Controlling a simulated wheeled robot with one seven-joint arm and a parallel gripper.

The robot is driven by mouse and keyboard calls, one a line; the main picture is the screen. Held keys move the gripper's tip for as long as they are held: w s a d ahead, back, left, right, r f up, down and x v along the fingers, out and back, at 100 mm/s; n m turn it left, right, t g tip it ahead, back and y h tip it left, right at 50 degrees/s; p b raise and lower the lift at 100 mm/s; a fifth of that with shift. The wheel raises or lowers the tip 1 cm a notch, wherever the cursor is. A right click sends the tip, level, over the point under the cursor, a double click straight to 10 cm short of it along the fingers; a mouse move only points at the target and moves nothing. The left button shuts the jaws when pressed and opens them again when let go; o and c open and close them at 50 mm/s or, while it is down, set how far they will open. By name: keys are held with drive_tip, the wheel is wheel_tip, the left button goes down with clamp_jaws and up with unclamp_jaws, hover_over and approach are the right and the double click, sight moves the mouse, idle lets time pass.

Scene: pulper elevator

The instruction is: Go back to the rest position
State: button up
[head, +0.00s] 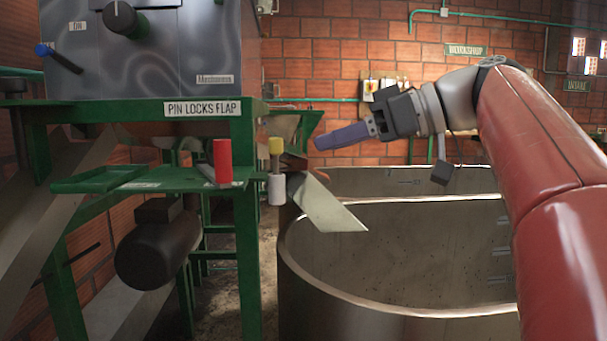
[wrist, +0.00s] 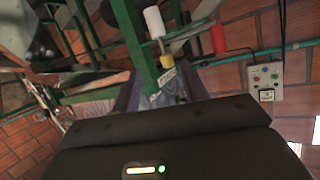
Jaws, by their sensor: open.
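My gripper (head: 318,143) is raised above the round tanks in the head view, its blue-purple fingers pointing left toward the green stand. It is open, and I see nothing held in it. The near finger hides most of the far one. In the wrist view the dark gripper body fills the bottom, with the open fingers (wrist: 165,88) partly showing above it. A pin with a yellow top (head: 276,146) and white lower end (head: 276,189) stands at the edge of the green shelf, left of and apart from my gripper. It also shows in the wrist view (wrist: 155,22).
A red cylinder (head: 222,160) stands on the green shelf (head: 165,179), below the "PIN LOCKS FLAP" sign (head: 203,107). A grey metal chute (head: 328,207) slopes over the tank (head: 290,260). A dark motor (head: 155,250) hangs beneath. A brick wall (head: 330,60) closes the back.

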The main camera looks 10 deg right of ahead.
drive_tip(key=s+d+f+m+h+p, duration=0.1)
drive_tip(key=s+f+m+h, duration=0.3)
drive_tip(key=f, duration=0.8)
drive_tip(key=s+d+f+m+h+p, duration=0.1)
drive_tip(key=s+d+f+m+h, duration=0.1)
drive_tip(key=s+f+m+h, duration=0.2)
drive_tip(key=s+d+f+m+h+p, duration=0.1)
drive_tip(key=s+f+m+h, duration=0.2)
drive_tip(key=s+f, duration=0.5)
wheel_tip(320, 180, down, 12)
drive_tip(key=shift+s+d+f+m+h, duration=0.15)
drive_tip(key=shift+s+d+m+h, duration=0.2)
drive_tip(key=shift+h, duration=0.55)
